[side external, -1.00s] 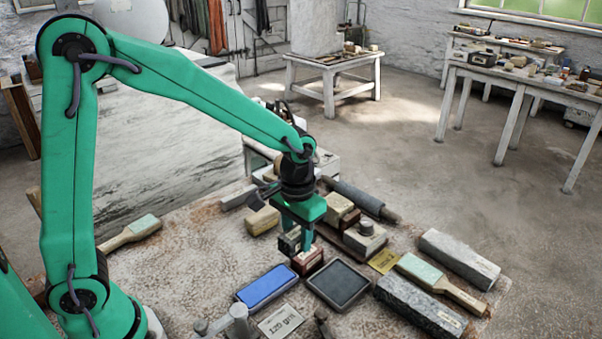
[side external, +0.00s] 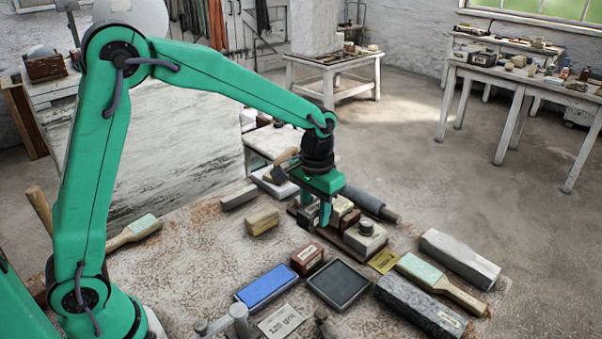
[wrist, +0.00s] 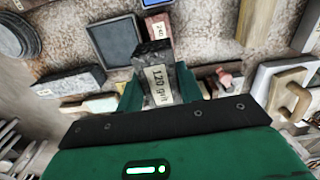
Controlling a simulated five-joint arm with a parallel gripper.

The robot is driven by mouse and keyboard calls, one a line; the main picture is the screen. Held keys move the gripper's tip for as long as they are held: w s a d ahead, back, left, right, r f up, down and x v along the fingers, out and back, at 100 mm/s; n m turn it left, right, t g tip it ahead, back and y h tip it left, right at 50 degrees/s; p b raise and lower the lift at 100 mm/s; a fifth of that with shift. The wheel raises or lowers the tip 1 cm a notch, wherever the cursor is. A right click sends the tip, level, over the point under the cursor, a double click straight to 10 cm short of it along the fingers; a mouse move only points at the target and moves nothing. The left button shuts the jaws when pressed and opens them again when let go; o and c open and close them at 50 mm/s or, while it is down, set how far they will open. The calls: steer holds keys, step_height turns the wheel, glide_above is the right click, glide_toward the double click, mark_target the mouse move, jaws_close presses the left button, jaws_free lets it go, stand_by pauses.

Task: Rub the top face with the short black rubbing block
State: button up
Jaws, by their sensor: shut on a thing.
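My gripper (side external: 317,219) is shut on a short black block (wrist: 153,55) with a pale "120 grit" label, which sits between the green fingers in the wrist view. In the side view the block is mostly hidden by the fingers. The gripper is raised over the far part of the work table (side external: 205,275), beside a wooden rack of small blocks. A red-brown block (side external: 307,258) with a label lies on the table, apart from the gripper; it also shows in the wrist view (wrist: 157,27). I cannot tell which face is the top face.
A blue stone (side external: 266,287), a dark tray (side external: 339,284), a speckled dark bar (side external: 420,304), a grey bar (side external: 460,258) and a green-faced wooden paddle (side external: 420,268) lie near. A yellowish block (side external: 262,221) stands left of the gripper. The table's left middle is fairly clear.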

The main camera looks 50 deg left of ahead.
steer(key=w+a+r, duration=0.3)
steer(key=w+a, duration=0.3)
steer(key=w, duration=0.6)
steer(key=shift+a+r, duration=0.15)
steer(key=shift+a, duration=0.1)
steer(key=shift+f, duration=2.5)
steer(key=shift+f, duration=0.15)
steer(key=shift+f, duration=0.5)
steer(key=shift+f, duration=0.65)
steer(key=shift+w, duration=0.1)
steer(key=shift+w, duration=0.45)
